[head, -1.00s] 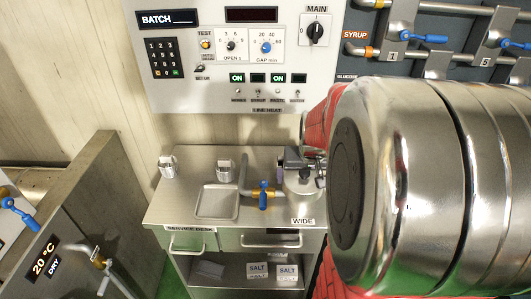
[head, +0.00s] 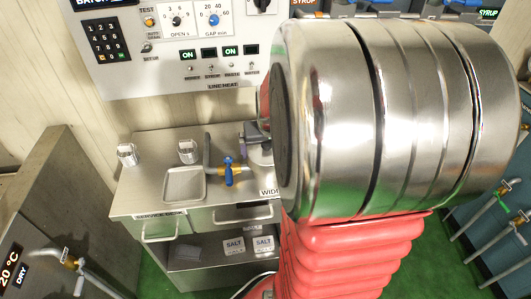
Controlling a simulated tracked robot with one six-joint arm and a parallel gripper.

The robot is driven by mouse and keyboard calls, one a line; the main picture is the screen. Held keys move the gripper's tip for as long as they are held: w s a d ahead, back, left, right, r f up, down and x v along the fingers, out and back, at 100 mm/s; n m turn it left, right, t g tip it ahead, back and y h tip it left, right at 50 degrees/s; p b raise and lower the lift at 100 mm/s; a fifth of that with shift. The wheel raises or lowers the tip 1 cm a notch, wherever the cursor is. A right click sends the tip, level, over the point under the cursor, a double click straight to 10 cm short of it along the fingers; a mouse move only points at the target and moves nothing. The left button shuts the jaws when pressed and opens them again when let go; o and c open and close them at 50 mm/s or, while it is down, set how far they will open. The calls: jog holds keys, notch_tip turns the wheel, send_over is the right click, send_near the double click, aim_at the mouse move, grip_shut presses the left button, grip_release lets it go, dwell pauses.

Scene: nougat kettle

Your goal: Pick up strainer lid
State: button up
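A round, shiny metal piece (head: 262,154) is at the right end of the steel desk, behind the "WIDE" label. It may be the strainer lid, but my arm hides its right side. A dark grey angular piece (head: 256,132) is right at its top and may be part of my gripper. I cannot tell whether it touches the metal piece, and no fingertips show clearly. My large steel arm link and red bellows cover the right of the view.
The steel desk (head: 140,196) holds two small metal cups (head: 128,154) (head: 188,151), a shallow tray (head: 184,184) and a blue-handled tap (head: 229,172). Salt boxes (head: 234,246) are on its lower shelf. A control panel (head: 175,45) is behind. A steel cabinet (head: 55,190) with a tap stands left.

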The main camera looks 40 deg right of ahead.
jog(key=c, duration=0.3)
notch_tip(320, 180, up, 10)
jog(key=shift+r, duration=0.1)
dwell(0.6)
jog(key=shift+s, duration=0.1)
dwell(0.4)
